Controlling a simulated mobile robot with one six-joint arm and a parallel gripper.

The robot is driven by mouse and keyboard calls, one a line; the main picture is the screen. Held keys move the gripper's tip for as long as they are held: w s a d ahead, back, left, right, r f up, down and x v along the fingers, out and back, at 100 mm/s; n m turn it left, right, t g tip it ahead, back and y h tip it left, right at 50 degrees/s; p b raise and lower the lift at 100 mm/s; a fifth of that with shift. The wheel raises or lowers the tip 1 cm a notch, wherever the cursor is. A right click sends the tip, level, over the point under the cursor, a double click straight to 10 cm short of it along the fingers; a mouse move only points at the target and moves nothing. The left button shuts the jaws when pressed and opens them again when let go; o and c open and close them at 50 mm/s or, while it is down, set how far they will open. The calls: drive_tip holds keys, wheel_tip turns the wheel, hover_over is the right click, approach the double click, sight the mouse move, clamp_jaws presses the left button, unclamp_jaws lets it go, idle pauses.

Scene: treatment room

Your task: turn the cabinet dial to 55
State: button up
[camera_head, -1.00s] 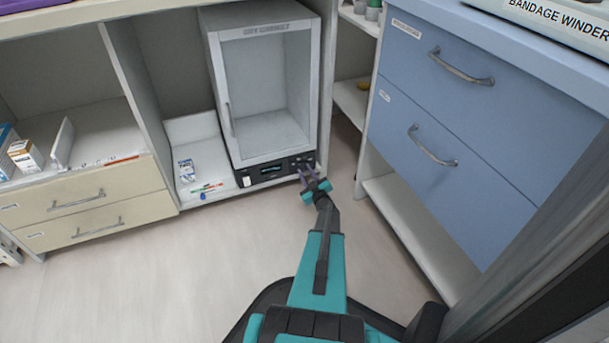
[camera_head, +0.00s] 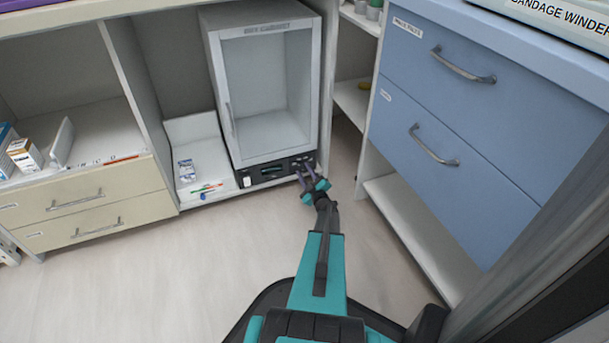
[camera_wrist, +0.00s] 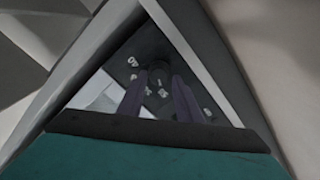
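The dry cabinet (camera_head: 266,90) stands in the back shelf bay, with a clear door and a dark control strip (camera_head: 275,171) along its bottom. The strip has a small display (camera_head: 272,169). In the wrist view the round dark dial (camera_wrist: 158,76) shows on the panel with pale numbers around it, one reading like 40. The dial's exact setting cannot be read. My gripper (camera_head: 306,174) is at the right end of the strip. Its two purple fingers (camera_wrist: 160,92) are apart, one to each side of the dial. Contact with the dial cannot be seen.
The blue drawer unit (camera_head: 480,110) stands close on the right. Cream drawers (camera_head: 85,205) are at the left. A small box (camera_head: 187,170) and pens (camera_head: 207,187) lie left of the cabinet. The floor (camera_head: 150,280) in front is clear.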

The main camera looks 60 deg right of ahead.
drive_tip(key=shift+o, duration=1)
drive_tip(key=shift+s, duration=0.15)
drive_tip(key=shift+s, duration=0.1)
drive_tip(key=shift+s, duration=0.2)
drive_tip(key=p+v, duration=0.4)
drive_tip(key=v, duration=0.9)
drive_tip(key=shift+a+p, duration=0.2)
drive_tip(key=shift+p, duration=0.2)
drive_tip(key=shift+w, duration=0.1)
